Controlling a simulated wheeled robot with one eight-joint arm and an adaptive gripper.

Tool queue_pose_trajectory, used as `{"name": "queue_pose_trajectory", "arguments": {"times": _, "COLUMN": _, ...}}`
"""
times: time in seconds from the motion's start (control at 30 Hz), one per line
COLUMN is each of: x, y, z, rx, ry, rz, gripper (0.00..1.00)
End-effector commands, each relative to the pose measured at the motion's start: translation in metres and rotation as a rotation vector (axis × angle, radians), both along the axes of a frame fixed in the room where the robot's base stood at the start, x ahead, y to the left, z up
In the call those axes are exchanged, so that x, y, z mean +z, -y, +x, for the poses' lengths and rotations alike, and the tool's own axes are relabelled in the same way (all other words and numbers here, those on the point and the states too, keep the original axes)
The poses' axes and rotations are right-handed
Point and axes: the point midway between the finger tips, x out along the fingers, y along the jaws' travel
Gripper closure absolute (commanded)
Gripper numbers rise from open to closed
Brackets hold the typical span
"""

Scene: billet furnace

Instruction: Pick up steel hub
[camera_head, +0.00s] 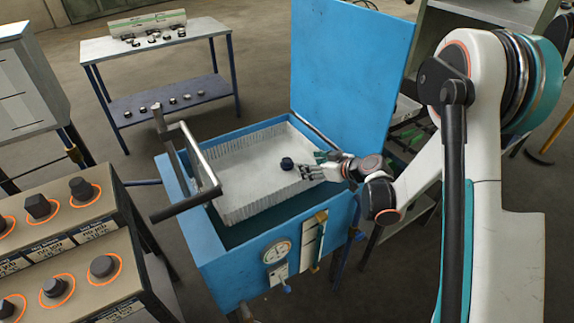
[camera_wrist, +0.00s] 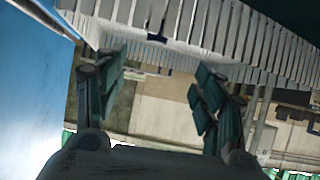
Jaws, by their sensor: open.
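The steel hub (camera_head: 287,163) is a small dark round piece resting on the pale ribbed tray (camera_head: 240,205) inside the blue furnace box. My gripper (camera_head: 308,167) reaches in from the right, low over the tray, with its fingers just right of the hub and apparently a small gap between. In the wrist view the two dark-green fingers of my gripper (camera_wrist: 158,66) are spread apart with nothing between them. A small dark piece (camera_wrist: 157,38) shows at the slatted edge beyond the fingers; I cannot tell if it is the hub.
The blue lid (camera_head: 350,60) stands open behind the box, close to my arm. A metal handle frame (camera_head: 200,165) rises at its left side. Control panels with knobs (camera_head: 80,188) stand at lower left. A table (camera_head: 160,45) behind holds several small dark parts.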

Motion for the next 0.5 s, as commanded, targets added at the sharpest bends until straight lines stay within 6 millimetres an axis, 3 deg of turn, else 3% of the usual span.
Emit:
{"name": "queue_pose_trajectory", "arguments": {"times": 0.3, "x": -0.029, "y": -0.035, "z": 0.035, "rx": 0.001, "ry": 0.000, "rz": 0.000, "gripper": 0.36}}
{"name": "queue_pose_trajectory", "arguments": {"times": 0.5, "x": -0.038, "y": -0.048, "z": 0.048, "rx": 0.000, "ry": -0.001, "rz": -0.001, "gripper": 0.36}}
